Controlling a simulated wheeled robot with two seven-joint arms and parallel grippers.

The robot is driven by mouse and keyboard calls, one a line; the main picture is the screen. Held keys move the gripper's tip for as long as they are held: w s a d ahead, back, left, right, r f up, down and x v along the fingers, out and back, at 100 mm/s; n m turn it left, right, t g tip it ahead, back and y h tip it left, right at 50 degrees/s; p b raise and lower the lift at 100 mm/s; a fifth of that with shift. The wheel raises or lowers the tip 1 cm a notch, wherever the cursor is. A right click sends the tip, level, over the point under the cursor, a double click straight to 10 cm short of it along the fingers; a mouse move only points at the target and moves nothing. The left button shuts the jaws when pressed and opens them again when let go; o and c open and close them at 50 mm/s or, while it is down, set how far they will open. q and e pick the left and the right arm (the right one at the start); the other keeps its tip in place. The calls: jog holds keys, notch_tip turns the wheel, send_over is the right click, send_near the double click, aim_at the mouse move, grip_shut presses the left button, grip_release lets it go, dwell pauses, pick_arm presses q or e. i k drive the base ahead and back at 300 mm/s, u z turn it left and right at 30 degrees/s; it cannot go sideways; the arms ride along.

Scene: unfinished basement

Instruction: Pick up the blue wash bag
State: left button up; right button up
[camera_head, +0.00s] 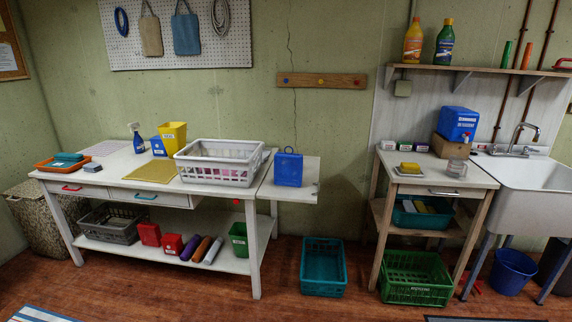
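A small upright blue bag-like item (288,169) with a loop on top stands on the side leaf (303,192) at the right end of the white table; it looks like the blue wash bag. A flat blue bag (186,34) with handles hangs on the pegboard beside a tan bag (151,36). Neither of my grippers is in view, and nothing is seen touching the blue items.
A teal crate (323,279) stands on the floor below and right of the leaf. A wooden stand (436,178) and sink are further right.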

aim_at(288, 166)
jog(key=u, duration=0.1)
jog(key=i, duration=2.1)
jog(key=u, duration=0.1)
